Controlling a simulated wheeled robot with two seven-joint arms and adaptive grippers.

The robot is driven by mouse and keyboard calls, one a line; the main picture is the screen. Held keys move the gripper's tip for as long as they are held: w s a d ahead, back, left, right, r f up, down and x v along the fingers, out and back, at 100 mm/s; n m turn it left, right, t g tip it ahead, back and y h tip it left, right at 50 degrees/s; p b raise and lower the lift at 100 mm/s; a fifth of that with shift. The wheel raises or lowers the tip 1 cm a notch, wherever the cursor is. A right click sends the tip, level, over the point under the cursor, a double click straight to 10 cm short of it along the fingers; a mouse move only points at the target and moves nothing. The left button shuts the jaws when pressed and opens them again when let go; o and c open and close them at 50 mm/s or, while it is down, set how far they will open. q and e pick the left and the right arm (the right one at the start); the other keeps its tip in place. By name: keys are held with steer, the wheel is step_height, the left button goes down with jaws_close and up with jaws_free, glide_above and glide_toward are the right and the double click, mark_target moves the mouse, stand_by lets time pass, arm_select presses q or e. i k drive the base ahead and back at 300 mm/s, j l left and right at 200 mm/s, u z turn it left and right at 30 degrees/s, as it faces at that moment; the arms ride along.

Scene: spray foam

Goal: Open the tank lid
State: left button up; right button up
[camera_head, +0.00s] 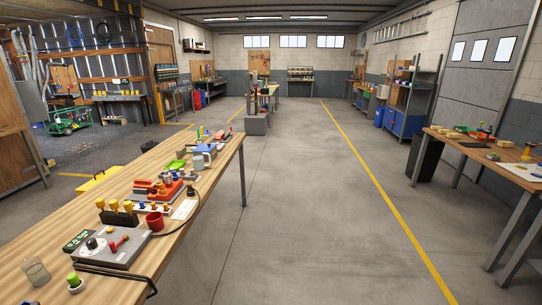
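Neither of my grippers shows in the head view. I cannot pick out a tank or its lid for certain. A long wooden workbench (206,204) runs along the left, crowded with small items. A small blue-grey item (203,156) sits toward its far end, too small to identify. A grey panel box (107,243) with a round dial and a red lever lies near the bench's close end. A clear glass beaker (36,271) and a small green-topped item (75,283) stand beside it.
A red cup (155,221) stands mid-bench. A second table (492,158) is at the right, with blue cabinets (403,123) beyond. A farther bench (270,92) stands mid-room. The concrete floor (310,220) between the tables is clear, with a yellow line (383,188).

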mark_target(207, 147)
steer(key=i, duration=1.6)
steer(key=i+l+u, duration=0.25)
steer(key=i, duration=0.55)
steer(key=i+l+u, duration=0.1)
steer(key=i+u, duration=0.15)
steer(key=i, duration=0.2)
steer(key=i+l+u, duration=0.25)
steer(key=i, duration=0.15)
steer(key=j, duration=0.1)
